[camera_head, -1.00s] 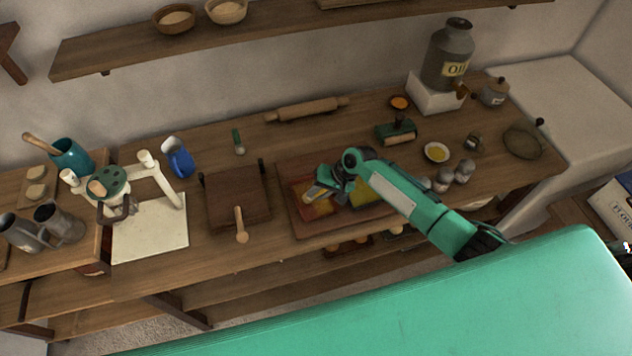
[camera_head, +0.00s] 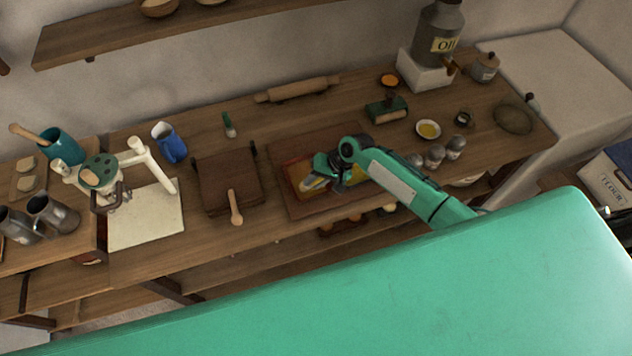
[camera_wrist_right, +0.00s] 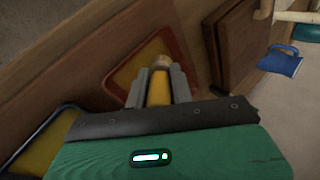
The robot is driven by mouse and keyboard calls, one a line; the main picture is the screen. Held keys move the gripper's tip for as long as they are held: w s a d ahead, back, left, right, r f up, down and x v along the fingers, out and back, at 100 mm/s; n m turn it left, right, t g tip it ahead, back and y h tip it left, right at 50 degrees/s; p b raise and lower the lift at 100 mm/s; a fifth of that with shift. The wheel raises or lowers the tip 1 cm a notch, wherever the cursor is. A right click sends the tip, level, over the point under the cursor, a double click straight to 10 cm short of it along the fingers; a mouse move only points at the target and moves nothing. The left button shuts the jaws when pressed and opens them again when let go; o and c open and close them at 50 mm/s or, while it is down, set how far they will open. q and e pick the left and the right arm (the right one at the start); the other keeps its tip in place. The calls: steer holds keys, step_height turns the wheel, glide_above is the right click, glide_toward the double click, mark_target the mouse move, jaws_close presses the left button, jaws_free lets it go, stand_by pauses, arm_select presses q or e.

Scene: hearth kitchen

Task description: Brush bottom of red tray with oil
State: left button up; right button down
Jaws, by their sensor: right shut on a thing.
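The red tray (camera_head: 287,168), with a tan-orange inside, lies on a brown board (camera_head: 291,208) on the bench. It also shows in the right wrist view (camera_wrist_right: 181,43). My right gripper (camera_head: 312,184) is over the red tray and hides part of it. In the right wrist view its grey fingers (camera_wrist_right: 158,88) are shut on a brush (camera_wrist_right: 160,63) with a yellow shaft and a tan end, which points at the tray. Whether the brush touches the tray bottom I cannot tell. A small bowl of yellow oil (camera_head: 428,129) stands at the right. My left gripper is out of view.
A yellow tray (camera_head: 358,175) lies right beside the red one, partly behind my arm.

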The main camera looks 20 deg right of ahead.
steer(key=shift+w+a+b, duration=0.2)
steer(key=shift+w+b, duration=0.3)
steer(key=shift+w, duration=1.1)
steer(key=shift+w+a+b, duration=0.15)
steer(key=shift+w+b, duration=0.8)
steer(key=shift+w, duration=0.95)
steer(key=shift+s+r+p, duration=0.2)
steer(key=shift+s+p, duration=0.85)
steer(key=shift+p, duration=0.2)
steer(key=shift+s+p, duration=0.5)
steer(key=shift+s, duration=0.25)
steer(key=shift+s+d+f, duration=0.2)
steer(key=shift+s+d, duration=0.05)
steer(key=shift+s, duration=0.35)
steer(key=shift+s+d, duration=0.15)
steer(key=shift+s, duration=1.4)
